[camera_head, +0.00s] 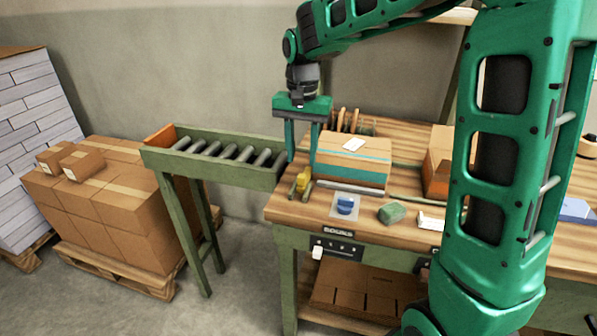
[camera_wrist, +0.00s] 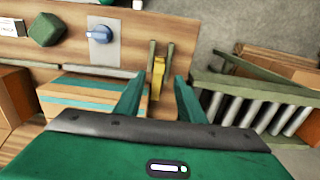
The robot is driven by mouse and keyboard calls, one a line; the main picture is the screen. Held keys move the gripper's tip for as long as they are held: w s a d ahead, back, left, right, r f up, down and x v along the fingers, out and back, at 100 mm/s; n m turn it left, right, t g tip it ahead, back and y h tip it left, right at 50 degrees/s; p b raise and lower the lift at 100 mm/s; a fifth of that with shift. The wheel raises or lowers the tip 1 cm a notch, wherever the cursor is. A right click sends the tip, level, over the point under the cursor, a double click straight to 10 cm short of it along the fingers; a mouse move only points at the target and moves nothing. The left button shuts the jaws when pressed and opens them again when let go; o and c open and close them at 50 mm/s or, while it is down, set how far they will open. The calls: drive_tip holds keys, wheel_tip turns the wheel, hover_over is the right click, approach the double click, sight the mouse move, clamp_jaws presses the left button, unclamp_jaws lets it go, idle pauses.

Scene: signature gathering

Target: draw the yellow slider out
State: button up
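The yellow slider (camera_head: 303,181) sits between two short dark green rails (camera_head: 308,189) near the left end of the wooden workbench. It also shows in the wrist view (camera_wrist: 158,78), upright between its rails and a little beyond my fingertips. My gripper (camera_head: 302,158) is open, with its two green fingers pointing down above the slider, apart from it. In the wrist view the fingers (camera_wrist: 156,85) stand on either side of the slider's line, with nothing between them. The lower part of the slider is partly hidden in the head view.
A cardboard box with a teal band (camera_head: 352,165) stands right beside the slider. A blue knob on a plate (camera_head: 345,205) and a green block (camera_head: 391,213) lie near the front edge. A roller conveyor (camera_head: 228,160) adjoins the bench at left.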

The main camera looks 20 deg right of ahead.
sight(301, 175)
wheel_tip(301, 175, down, 6)
drive_tip(key=shift+r, duration=0.1)
idle(0.4)
clamp_jaws()
